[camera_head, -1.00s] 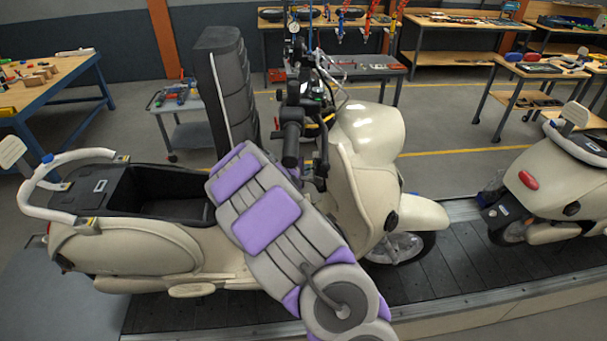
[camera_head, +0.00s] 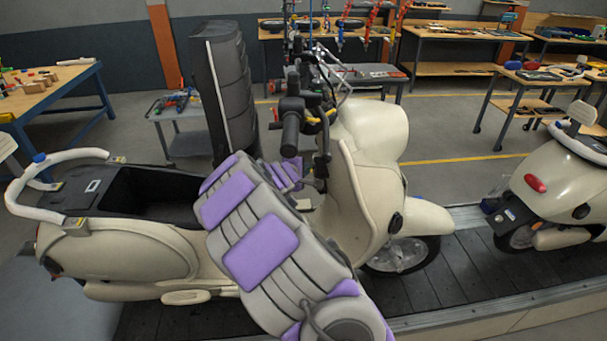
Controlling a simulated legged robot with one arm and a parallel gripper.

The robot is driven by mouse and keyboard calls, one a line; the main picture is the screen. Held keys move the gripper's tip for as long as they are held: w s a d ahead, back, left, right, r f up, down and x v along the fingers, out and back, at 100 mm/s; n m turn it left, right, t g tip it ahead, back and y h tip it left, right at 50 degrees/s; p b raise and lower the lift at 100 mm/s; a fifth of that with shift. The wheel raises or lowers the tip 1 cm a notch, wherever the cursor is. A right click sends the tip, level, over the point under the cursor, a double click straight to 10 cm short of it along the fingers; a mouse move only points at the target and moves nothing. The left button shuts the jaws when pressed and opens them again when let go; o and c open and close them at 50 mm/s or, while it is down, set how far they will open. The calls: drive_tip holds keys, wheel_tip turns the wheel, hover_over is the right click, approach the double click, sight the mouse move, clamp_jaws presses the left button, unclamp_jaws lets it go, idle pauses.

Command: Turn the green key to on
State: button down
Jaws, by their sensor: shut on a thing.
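The cream scooter (camera_head: 365,205) stands on the slat conveyor, its front to the right. My arm with purple pads crosses in front of it from the lower right. My gripper (camera_head: 314,184) is partly seen beyond the arm, at the rider's side of the front shield below the handlebar (camera_head: 291,128). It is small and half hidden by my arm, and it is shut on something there. The green key itself cannot be seen; the jaws and arm cover that spot. Whether it is turned cannot be told.
A tall black ribbed piece (camera_head: 224,85) stands behind the scooter. The open black seat well (camera_head: 150,195) is at the left. A second scooter (camera_head: 560,185) stands to the right on the conveyor (camera_head: 440,275). Workbenches line the back.

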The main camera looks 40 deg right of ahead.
drive_tip(key=shift+f+m+h+b, duration=0.15)
drive_tip(key=shift+m+h+b, duration=0.2)
drive_tip(key=shift+b, duration=2.1)
drive_tip(key=shift+f+h+b, duration=0.2)
drive_tip(key=shift+h+b, duration=0.05)
drive_tip(key=shift+b, duration=0.95)
drive_tip(key=m+t+h+b, duration=0.1)
drive_tip(key=b, duration=1)
drive_tip(key=shift+f+h, duration=0.1)
drive_tip(key=shift+h, duration=0.3)
drive_tip(key=shift+m+t, duration=0.25)
drive_tip(key=shift+t, duration=0.05)
drive_tip(key=shift+f+m+t+h, duration=0.15)
drive_tip(key=shift+m+t+h, duration=0.15)
drive_tip(key=shift+m+h, duration=0.6)
